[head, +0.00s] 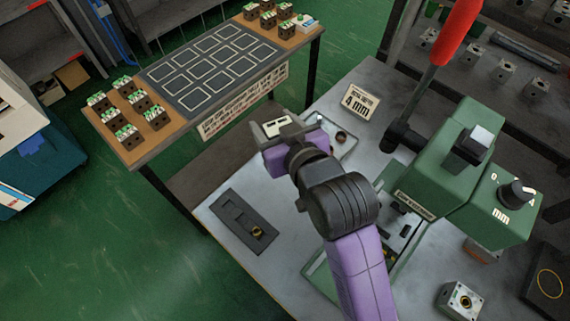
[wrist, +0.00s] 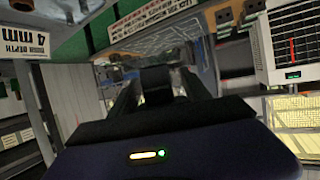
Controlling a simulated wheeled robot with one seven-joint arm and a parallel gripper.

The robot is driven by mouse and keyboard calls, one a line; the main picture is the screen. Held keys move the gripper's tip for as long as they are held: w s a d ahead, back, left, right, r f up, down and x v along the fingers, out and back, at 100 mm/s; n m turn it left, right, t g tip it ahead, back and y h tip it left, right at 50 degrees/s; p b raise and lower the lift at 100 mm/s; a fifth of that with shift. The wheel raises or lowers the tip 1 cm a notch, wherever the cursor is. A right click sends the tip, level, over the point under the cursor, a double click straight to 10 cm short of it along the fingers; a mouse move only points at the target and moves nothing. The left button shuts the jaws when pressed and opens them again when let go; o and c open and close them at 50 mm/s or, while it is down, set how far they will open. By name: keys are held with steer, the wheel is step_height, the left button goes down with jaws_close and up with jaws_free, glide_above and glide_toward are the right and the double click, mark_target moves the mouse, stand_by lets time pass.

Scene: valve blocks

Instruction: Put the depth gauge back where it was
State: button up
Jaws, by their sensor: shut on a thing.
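My gripper (head: 283,130) is up over the far left part of the grey bench (head: 215,208). In the wrist view its two dark fingers (wrist: 156,92) are shut on a dark block-like piece (wrist: 155,80), which I take to be the depth gauge. Its shape is mostly hidden, and in the head view I cannot make it out from the gripper. A dark grey holder (head: 233,212) with a long recess lies on the bench, left of and nearer than the gripper. A small brass-coloured ring (head: 257,231) sits at its near end.
A light tray (head: 347,149) is partly hidden behind my gripper. A "4 mm" sign (head: 361,101) stands behind it. A green machine (head: 432,170) with a red-handled lever (head: 455,35) stands right. A wooden table (head: 160,140) with valve blocks is beyond. A metal block (head: 460,300) lies front right.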

step_height(320, 180, down, 17)
stand_by(0.4)
steer(key=shift+f+b, duration=0.2)
steer(key=shift+b, duration=0.1)
steer(key=o, duration=1.7)
steer(key=shift+r, duration=0.1)
steer(key=shift+r, duration=0.15)
steer(key=shift+s+d, duration=0.25)
steer(key=shift+s, duration=0.05)
steer(key=v, duration=1.1)
steer(key=shift+s+r, duration=0.15)
steer(key=shift+r, duration=0.05)
